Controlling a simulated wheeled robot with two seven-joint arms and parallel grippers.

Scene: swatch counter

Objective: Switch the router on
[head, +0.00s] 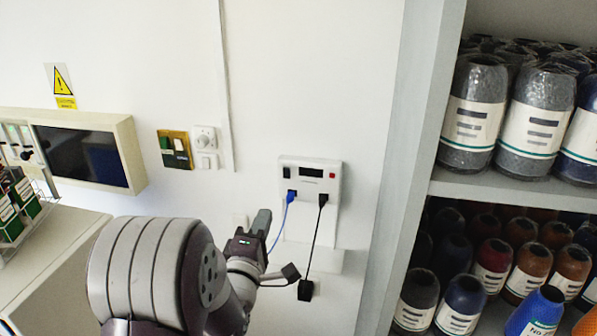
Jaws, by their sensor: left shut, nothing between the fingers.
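A white box with a dark display strip (311,174) is fixed to the wall, and I take it to be the router. It has a small black rocker-like part (287,171) at its left and a red button (332,177) at its right. A blue cable (283,222) and a black cable (315,238) are plugged into its lower face. My left gripper (262,222) is shut and empty, below and left of the box, close to the blue cable. I cannot tell whether it touches the cable. My right gripper is not in view.
A brass plate with green and black switches (175,149) and a white dial (204,138) are on the wall to the left. A wall panel with a dark screen (80,154) is further left. A grey shelf upright (408,170) and shelves of wrapped cones stand at the right.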

